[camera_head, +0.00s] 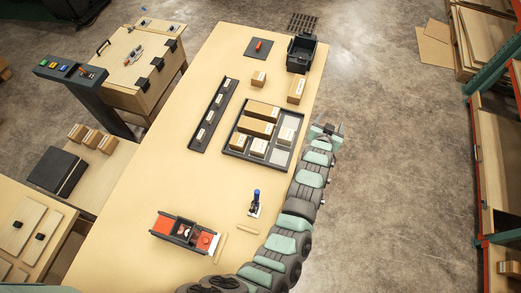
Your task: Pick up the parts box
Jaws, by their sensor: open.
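Several cardboard boxes are on the long table, and I cannot tell which one is the parts box. Some sit in a dark divided tray (233,151) right of the table's middle. One loose box (297,90) stands beyond the tray near the right edge, and a smaller box (259,78) stands to its left. A black open bin (301,53) is at the far right corner. My gripper (328,130) is at the far end of my arm, by the table's right edge, right of the tray. It is open and apart from the boxes; its fingers are small in view.
A narrow dark rack (213,116) lies left of the tray. A dark mat with a red item (258,46) is at the far end. A blue-topped device (255,203) and a red-and-black fixture (185,233) are nearer. The table's left middle is clear. Shelving (490,150) stands far right.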

